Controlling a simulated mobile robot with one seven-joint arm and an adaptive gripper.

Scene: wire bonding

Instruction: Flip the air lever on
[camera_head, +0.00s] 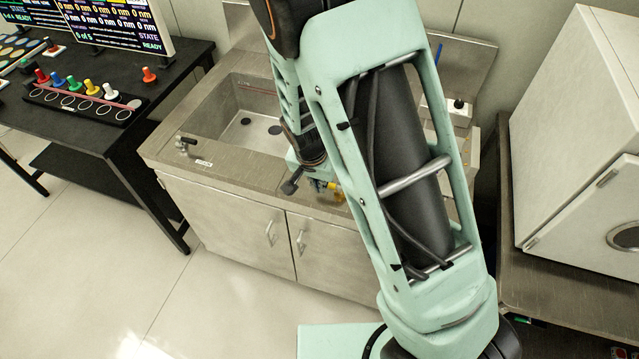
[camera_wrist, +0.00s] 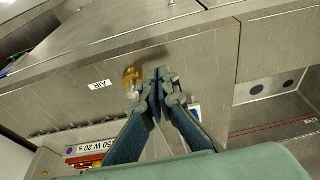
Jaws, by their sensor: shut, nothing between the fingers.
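The air lever shows in the wrist view as a small yellow-brass fitting (camera_wrist: 132,76) with a pale part below it, on the steel counter beside a white AIR label (camera_wrist: 100,84). My gripper (camera_wrist: 160,74) is shut and empty, its fingertips just right of the lever. I cannot tell if they touch it. In the head view a yellow part (camera_head: 335,189), likely the same lever, shows at the counter's front edge, partly behind my arm. My gripper is mostly hidden there. The lever's on or off position is unclear.
The steel counter (camera_head: 165,155) has a sink basin (camera_head: 245,110) at its left, with another small fitting (camera_head: 187,143) at the front left corner. A black table (camera_head: 120,135) with coloured pegs stands left. A white cabinet (camera_head: 570,130) stands right. The floor at front left is clear.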

